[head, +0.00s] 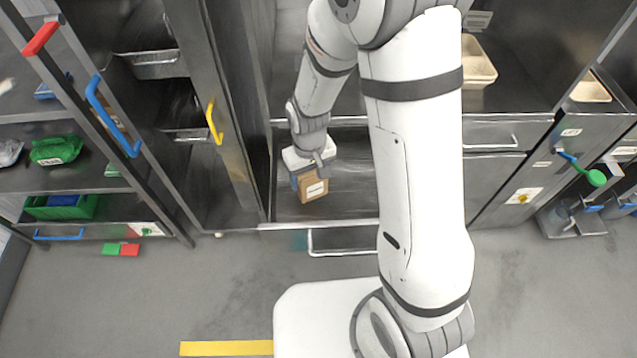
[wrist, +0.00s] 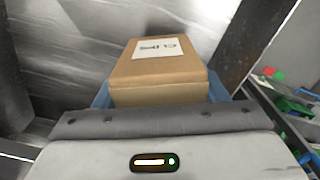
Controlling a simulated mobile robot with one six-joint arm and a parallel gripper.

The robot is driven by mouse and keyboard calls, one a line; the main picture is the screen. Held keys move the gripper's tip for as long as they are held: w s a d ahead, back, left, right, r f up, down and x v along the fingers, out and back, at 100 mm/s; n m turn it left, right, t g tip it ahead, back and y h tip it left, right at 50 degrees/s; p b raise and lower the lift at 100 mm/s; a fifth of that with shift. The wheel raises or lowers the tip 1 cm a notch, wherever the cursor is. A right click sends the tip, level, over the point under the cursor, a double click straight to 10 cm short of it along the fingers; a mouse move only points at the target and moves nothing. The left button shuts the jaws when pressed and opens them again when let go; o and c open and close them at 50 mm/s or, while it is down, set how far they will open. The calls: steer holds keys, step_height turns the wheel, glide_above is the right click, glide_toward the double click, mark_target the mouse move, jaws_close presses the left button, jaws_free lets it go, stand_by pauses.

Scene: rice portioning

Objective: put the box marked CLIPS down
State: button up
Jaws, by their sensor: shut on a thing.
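The box marked CLIPS (head: 313,187) is a brown cardboard box with a white label. My gripper (head: 305,178) is shut on it, over the open drawer (head: 345,199) in the middle of the head view. In the wrist view the box (wrist: 160,75) sits between the blue fingers of my gripper (wrist: 158,98), its label facing up. I cannot tell whether the box touches the drawer floor. My own arm covers the right part of the drawer.
The drawer's metal front handle (head: 340,252) faces the grey floor. Left are shelves with a green bag (head: 56,150) and a green bin (head: 62,207). Cabinet doors with red, blue and yellow (head: 214,121) handles stand beside the drawer. A beige tray (head: 478,62) lies at the upper right.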

mark_target(311, 188)
steer(key=shift+f, duration=2.65)
steer(key=shift+f, duration=0.1)
steer(key=o, duration=1.1)
step_height(311, 188, up, 12)
steer(key=shift+r, duration=0.2)
steer(key=s+d+r+m+t, duration=0.3)
steer(key=s+d+r, duration=0.9)
steer(key=r, duration=0.4)
steer(key=shift+s+d+m, duration=0.35)
steer(key=shift+d+m, duration=0.1)
steer(key=shift+m, duration=0.15)
